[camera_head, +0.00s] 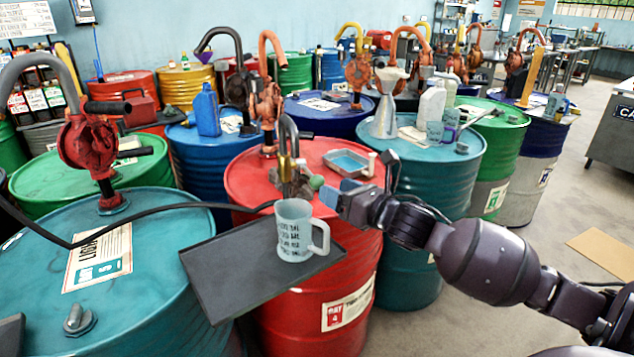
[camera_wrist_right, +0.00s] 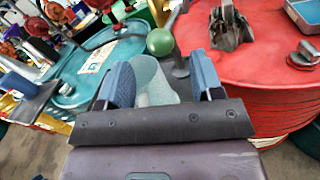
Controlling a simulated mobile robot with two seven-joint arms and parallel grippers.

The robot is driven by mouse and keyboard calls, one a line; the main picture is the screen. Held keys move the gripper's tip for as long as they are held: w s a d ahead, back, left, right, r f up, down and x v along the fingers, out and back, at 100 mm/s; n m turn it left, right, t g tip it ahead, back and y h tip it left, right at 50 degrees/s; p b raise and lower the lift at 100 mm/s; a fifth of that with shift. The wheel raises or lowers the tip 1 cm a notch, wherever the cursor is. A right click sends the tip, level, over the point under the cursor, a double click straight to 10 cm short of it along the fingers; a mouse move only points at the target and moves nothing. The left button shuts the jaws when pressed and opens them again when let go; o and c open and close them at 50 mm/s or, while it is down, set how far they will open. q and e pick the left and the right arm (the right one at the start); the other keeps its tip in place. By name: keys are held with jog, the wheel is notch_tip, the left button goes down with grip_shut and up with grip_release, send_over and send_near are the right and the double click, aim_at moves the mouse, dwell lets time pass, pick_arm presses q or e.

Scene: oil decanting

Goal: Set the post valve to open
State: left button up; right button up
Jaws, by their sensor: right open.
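The post valve (camera_head: 287,172) stands on the red drum, with a bent pipe above it and a green ball knob (camera_head: 316,183) on its lever. The green ball also shows in the right wrist view (camera_wrist_right: 160,42), just beyond the fingertips. My right gripper (camera_head: 335,198) reaches in from the right, close to the ball. In the wrist view its two blue fingers (camera_wrist_right: 163,80) are apart, with no contact on the ball visible. A pale measuring mug (camera_head: 297,232) stands below the valve and appears between the fingers in the wrist view. My left gripper is not in view.
The mug stands on a dark flat tray (camera_head: 225,285). A small metal pan (camera_head: 345,163) sits on the red drum (camera_head: 345,275) behind my right gripper. Teal drums stand on both sides, with pumps and bottles behind.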

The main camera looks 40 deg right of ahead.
aim_at(317, 181)
jog(key=shift+w+a, duration=0.2)
jog(key=shift+w, duration=0.8)
jog(key=shift+w+a, duration=0.2)
jog(key=shift+w, duration=0.8)
jog(key=shift+w+a, duration=0.2)
jog(key=shift+w, duration=0.8)
grip_shut()
